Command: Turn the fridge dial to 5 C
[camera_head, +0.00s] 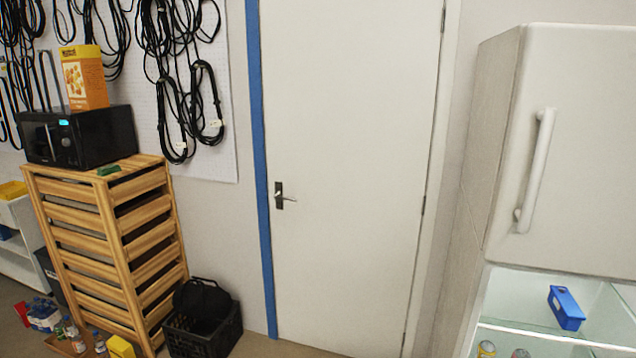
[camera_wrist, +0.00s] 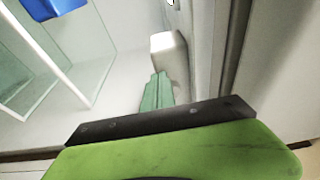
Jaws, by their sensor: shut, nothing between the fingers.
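The white fridge (camera_head: 575,150) stands at the right of the head view. Its upper door is shut, and its lower compartment is open and lit. In the wrist view, my gripper (camera_wrist: 158,80) has its teal fingers together, with nothing between them. It points into the fridge interior, just below a pale box-like housing (camera_wrist: 168,43) with a bright face on the inner wall. I cannot tell whether the fingers touch this housing. A small dark-edged detail lies at the top edge, too cut off to identify. No dial markings or 5 C setting are readable. My gripper does not show in the head view.
A blue box (camera_head: 566,307) sits inside the fridge; blue also shows in the wrist view (camera_wrist: 50,6). Glass shelf edges (camera_wrist: 50,45) lie left of my gripper. Jars (camera_head: 487,349) stand low in the fridge. A closed door (camera_head: 350,150) and wooden drawers (camera_head: 110,240) stand left.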

